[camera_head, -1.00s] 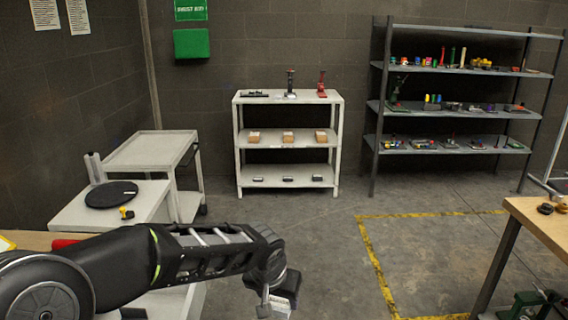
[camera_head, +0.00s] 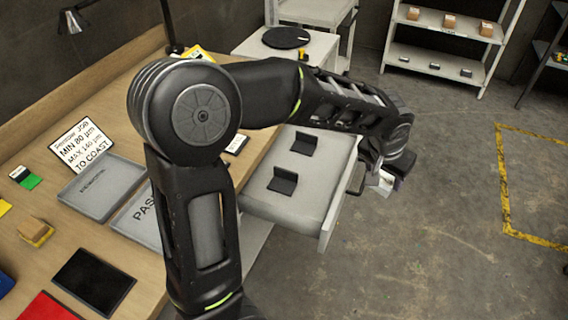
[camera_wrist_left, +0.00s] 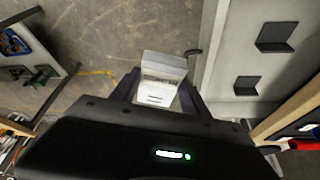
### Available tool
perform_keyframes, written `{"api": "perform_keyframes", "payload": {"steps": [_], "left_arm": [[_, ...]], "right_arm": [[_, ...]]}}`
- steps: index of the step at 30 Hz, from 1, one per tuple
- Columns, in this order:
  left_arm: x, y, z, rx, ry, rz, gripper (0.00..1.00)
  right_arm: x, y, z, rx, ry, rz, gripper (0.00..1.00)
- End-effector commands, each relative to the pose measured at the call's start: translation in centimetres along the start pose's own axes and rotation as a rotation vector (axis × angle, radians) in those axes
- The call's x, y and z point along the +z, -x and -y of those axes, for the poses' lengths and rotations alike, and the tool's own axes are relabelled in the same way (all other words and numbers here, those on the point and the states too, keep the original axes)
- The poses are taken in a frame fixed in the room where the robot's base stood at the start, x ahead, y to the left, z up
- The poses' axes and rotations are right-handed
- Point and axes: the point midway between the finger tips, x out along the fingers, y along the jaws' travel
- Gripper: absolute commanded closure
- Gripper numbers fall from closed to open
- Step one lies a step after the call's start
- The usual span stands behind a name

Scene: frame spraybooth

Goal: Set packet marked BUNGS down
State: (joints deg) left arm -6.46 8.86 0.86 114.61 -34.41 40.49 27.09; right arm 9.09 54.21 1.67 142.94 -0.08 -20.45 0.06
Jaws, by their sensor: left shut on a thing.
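My left gripper (camera_head: 372,182) is shut on a small white packet (camera_head: 384,182), held over the floor just right of the open drawer. In the left wrist view the packet (camera_wrist_left: 160,82) sits between the two fingers (camera_wrist_left: 158,92). Its print is too small to read. The open drawer (camera_head: 327,228) is pale grey and has two dark angled holders (camera_head: 284,181) standing in it. The drawer also shows at the upper right of the left wrist view (camera_wrist_left: 222,72). My right gripper is out of view.
The wooden bench (camera_head: 45,262) on the left carries grey trays (camera_head: 98,188), a sign card (camera_head: 82,146), a black mat (camera_head: 94,281) and a lamp. A white shelf unit (camera_head: 440,56) stands at the back. The floor at right is clear, with yellow tape marks.

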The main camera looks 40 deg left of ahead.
Motion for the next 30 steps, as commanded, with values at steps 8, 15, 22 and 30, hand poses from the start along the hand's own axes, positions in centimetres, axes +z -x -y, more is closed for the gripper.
{"api": "perform_keyframes", "payload": {"steps": [8, 15, 22, 30], "left_arm": [[-1.2, -4.4, 8.6, -0.047, 0.132, 0.004, 0.94], [-0.9, -7.6, 19.3, -0.106, 0.266, 0.002, 0.94], [-0.6, -8.1, 22.9, -0.127, 0.304, -0.001, 0.94], [-0.6, -8.0, 22.8, -0.127, 0.303, 0.000, 0.94]], "right_arm": [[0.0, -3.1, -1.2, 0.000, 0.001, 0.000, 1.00], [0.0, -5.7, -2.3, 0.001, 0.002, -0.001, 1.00], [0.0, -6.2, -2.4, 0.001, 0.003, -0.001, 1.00], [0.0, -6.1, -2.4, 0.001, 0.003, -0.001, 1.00]]}}
